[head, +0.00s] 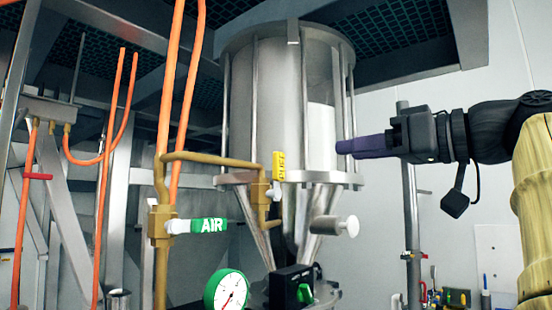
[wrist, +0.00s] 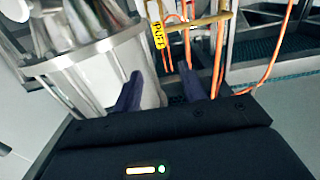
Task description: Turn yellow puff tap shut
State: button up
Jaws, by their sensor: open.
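The yellow puff tap (head: 278,166) is a small upright yellow lever on a brass valve, in front of the steel sifter vessel's lower rim. Its lever carries dark lettering, and in the wrist view the yellow lever (wrist: 157,32) reads PUFF, beyond and between my fingertips. My gripper (head: 343,146) has dark purple fingers and reaches in from the right, its tips to the right of the tap. In the wrist view my gripper (wrist: 159,70) is open, with a gap between the two fingers and nothing held. The tap is apart from the fingers.
The steel vessel (head: 252,110) stands close behind the tap. A green AIR tap (head: 209,225) on brass pipe is lower left. A white knob (head: 349,226), a pressure gauge (head: 227,291) and a black box with a green switch (head: 292,286) sit below. Orange hoses (head: 170,90) hang left.

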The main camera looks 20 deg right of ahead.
aim_at(282, 160)
jog(key=p+x, duration=0.6)
jog(key=x, duration=0.9)
jog(key=shift+w+a, duration=0.1)
jog(key=shift+a, duration=0.1)
jog(key=shift+w+f, duration=0.15)
jog(key=shift+w, duration=0.15)
grip_shut()
jog(key=shift+a, duration=0.1)
